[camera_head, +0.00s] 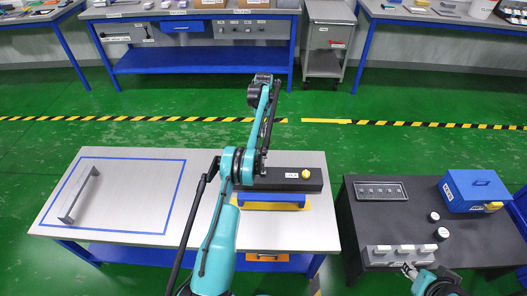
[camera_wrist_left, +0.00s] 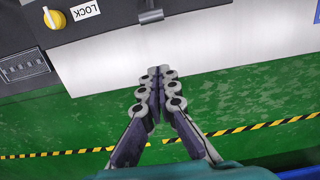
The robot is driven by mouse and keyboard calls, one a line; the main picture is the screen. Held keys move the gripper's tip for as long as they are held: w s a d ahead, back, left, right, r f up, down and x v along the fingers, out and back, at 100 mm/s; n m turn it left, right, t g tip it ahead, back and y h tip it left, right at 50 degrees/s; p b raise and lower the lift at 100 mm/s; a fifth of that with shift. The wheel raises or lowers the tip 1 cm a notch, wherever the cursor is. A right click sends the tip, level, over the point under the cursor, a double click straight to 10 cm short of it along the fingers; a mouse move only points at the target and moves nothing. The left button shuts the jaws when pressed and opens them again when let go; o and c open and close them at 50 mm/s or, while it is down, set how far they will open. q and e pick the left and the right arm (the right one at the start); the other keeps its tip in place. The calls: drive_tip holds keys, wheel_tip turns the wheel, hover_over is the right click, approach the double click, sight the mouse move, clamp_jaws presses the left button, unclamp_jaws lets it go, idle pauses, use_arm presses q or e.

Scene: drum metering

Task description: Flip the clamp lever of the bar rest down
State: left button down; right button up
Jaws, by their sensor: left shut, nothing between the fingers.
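A long black housing (camera_head: 285,179) lies on the white table, with a LOCK label and a yellow knob (camera_head: 306,174). In the left wrist view, a short grey lever-like part (camera_wrist_left: 150,13) sticks out over the housing's edge beside the LOCK label (camera_wrist_left: 84,11); it appears to be the clamp lever. In the head view my arm covers that spot. My left gripper (camera_wrist_left: 158,72) is shut and empty, its fingertips over the table's far edge, apart from the lever. In the head view the left gripper (camera_head: 262,158) is mostly hidden by my arm. My right gripper (camera_head: 408,269) is by the dark console, too small to judge.
A grey bar handle (camera_head: 80,195) lies inside a blue outline on the table's left. A blue and yellow block (camera_head: 270,199) sits before the housing. The dark console (camera_head: 395,222) carries switches, knobs and a blue box (camera_head: 474,188). Green floor is clear beyond the table.

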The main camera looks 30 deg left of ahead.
use_arm(q)
wheel_tip(320, 180, down, 11)
drive_tip(key=b, duration=0.4)
drive_tip(key=s+d+r, duration=0.1)
drive_tip(key=s, duration=0.1)
drive_tip(key=s+d+r, duration=0.1)
drive_tip(key=shift+s+d+r, duration=0.15)
drive_tip(key=shift+s+r, duration=0.25)
